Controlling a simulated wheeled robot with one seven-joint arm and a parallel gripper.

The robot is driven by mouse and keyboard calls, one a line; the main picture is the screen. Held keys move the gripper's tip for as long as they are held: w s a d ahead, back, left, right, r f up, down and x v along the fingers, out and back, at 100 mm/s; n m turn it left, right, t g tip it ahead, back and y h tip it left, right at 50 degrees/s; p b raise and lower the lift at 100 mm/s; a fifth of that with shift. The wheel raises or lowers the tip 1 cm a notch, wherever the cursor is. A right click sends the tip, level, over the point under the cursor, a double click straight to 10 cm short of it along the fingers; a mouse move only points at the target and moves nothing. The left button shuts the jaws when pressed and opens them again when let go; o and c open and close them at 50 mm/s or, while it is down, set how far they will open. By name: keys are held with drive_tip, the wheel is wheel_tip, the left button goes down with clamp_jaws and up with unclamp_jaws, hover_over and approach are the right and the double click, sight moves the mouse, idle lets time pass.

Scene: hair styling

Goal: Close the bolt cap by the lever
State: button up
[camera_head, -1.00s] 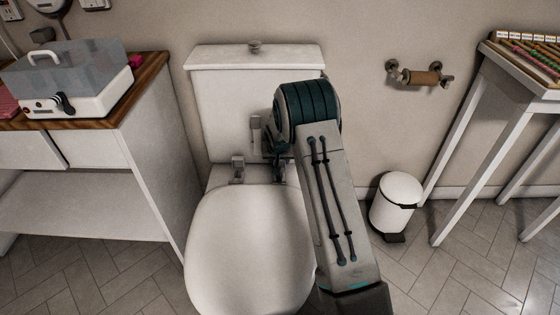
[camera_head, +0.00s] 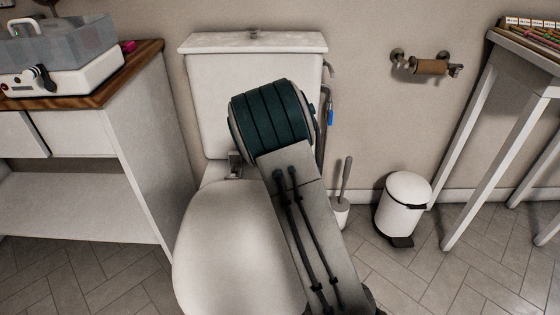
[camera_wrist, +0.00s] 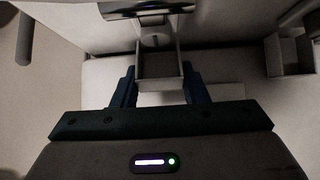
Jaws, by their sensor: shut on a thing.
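In the wrist view my gripper (camera_wrist: 158,82) has its two blue fingers on either side of a small grey box-like cap (camera_wrist: 161,66) and is shut on it. I take this to be the bolt cap or its lever part; I cannot tell which. A similar box-like hinge piece (camera_wrist: 288,56) stands to the right, apart from the fingers. In the head view my arm hides the gripper and the held part; a grey hinge piece (camera_head: 235,160) shows to its left at the back of the toilet.
The toilet lid (camera_head: 225,240) is down, with the tank (camera_head: 205,90) behind. A cabinet (camera_head: 120,150) stands close on the left. A toilet brush (camera_head: 343,195), white bin (camera_head: 404,205) and side table (camera_head: 500,130) are on the right, with clear floor between.

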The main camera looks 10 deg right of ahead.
drive_tip(key=o, duration=1)
drive_tip(key=shift+p+v, duration=2.85)
drive_tip(key=shift+v, duration=4.1)
